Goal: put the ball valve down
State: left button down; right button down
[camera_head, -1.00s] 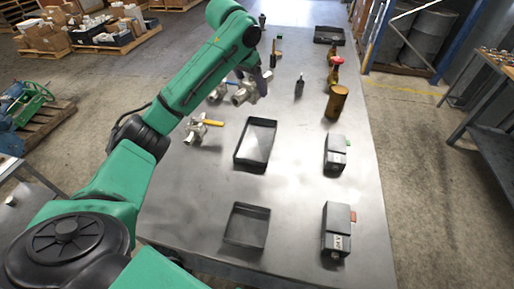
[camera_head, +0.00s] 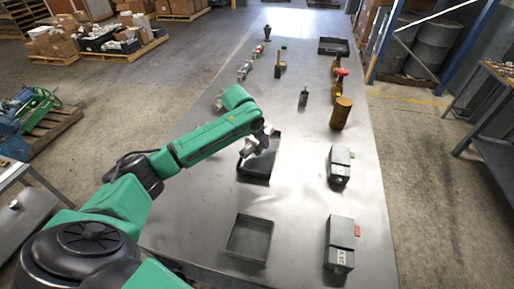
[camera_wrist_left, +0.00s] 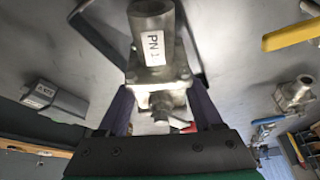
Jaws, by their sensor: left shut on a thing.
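My left gripper (camera_head: 264,136) is shut on a metal ball valve (camera_head: 250,149), over the middle black tray (camera_head: 254,177). In the left wrist view the valve (camera_wrist_left: 157,50) is a grey metal body with a white "PN 1" label, between the two dark fingers (camera_wrist_left: 160,112). The tray's dark rim shows behind it. I cannot tell whether the valve touches the tray floor. Another metal valve (camera_wrist_left: 295,93) and a yellow handle (camera_wrist_left: 290,35) show at the right of the wrist view. My right gripper is not in view.
A second black tray (camera_head: 249,238) lies nearer and looks empty. Two grey boxes (camera_head: 340,165) (camera_head: 340,246) and a brown cylinder (camera_head: 341,113) stand on the right. Several small items and another tray (camera_head: 333,46) are farther back. The table between trays and boxes is clear.

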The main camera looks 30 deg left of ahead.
aim_at(252, 140)
pick_arm(q)
notch_tip(252, 140, down, 4)
jog(key=shift+f, duration=0.25)
jog(key=shift+c, duration=1.6)
grip_release()
jog(key=shift+f, duration=0.1)
jog(key=v, duration=1.2)
jog(key=shift+s, duration=0.1)
